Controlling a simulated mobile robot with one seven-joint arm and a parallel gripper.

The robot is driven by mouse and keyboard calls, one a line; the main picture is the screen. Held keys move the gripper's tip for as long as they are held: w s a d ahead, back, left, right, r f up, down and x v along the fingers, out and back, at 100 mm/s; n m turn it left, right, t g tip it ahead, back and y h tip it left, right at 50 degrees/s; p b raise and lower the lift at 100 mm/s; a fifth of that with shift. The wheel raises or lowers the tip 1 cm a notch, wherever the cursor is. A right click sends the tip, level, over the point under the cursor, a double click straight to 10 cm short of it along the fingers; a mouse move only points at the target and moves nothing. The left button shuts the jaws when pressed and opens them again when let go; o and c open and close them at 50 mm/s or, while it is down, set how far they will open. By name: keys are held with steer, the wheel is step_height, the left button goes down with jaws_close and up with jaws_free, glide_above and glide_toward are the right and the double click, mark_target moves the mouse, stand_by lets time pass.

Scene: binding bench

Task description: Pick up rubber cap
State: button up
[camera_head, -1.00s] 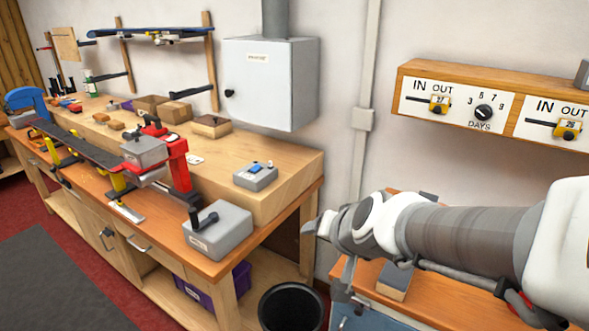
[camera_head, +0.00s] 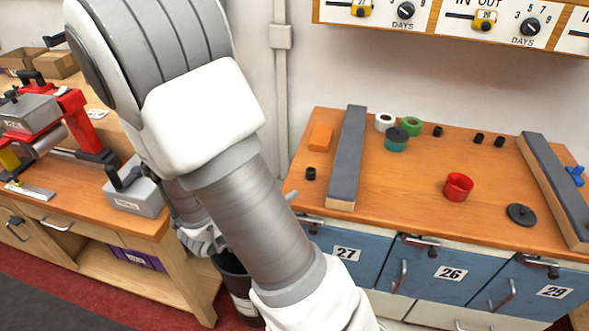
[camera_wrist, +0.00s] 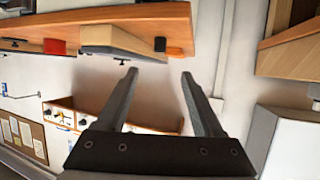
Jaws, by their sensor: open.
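Several small black caps stand on the right-hand bench in the head view: one at the front left corner (camera_head: 311,173), one near the back middle (camera_head: 437,131), and two close together at the back right (camera_head: 478,138) (camera_head: 499,141). I cannot tell which is the rubber cap. In the tilted wrist view, one black cap (camera_wrist: 160,44) shows at the bench edge beyond my gripper (camera_wrist: 158,75), beside an orange block (camera_wrist: 180,52). My gripper is open and empty, apart from the bench. In the head view my arm hides most of it.
The bench (camera_head: 410,200) also holds two long grey-topped bars (camera_head: 347,150) (camera_head: 560,185), a red cup (camera_head: 458,187), a black disc with a knob (camera_head: 521,214), tape rolls (camera_head: 385,121) and a green-based knobbed piece (camera_head: 397,140). A dial panel (camera_head: 450,15) hangs above. Blue drawers (camera_head: 440,275) lie below.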

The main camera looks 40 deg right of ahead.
mark_target(309, 172)
steer(key=b+x, duration=0.2)
steer(key=x, duration=0.9)
steer(key=shift+b+x, duration=0.75)
steer(key=shift+x, duration=2.2)
steer(key=shift+w+r, duration=0.1)
steer(key=shift+r, duration=0.1)
jaws_close()
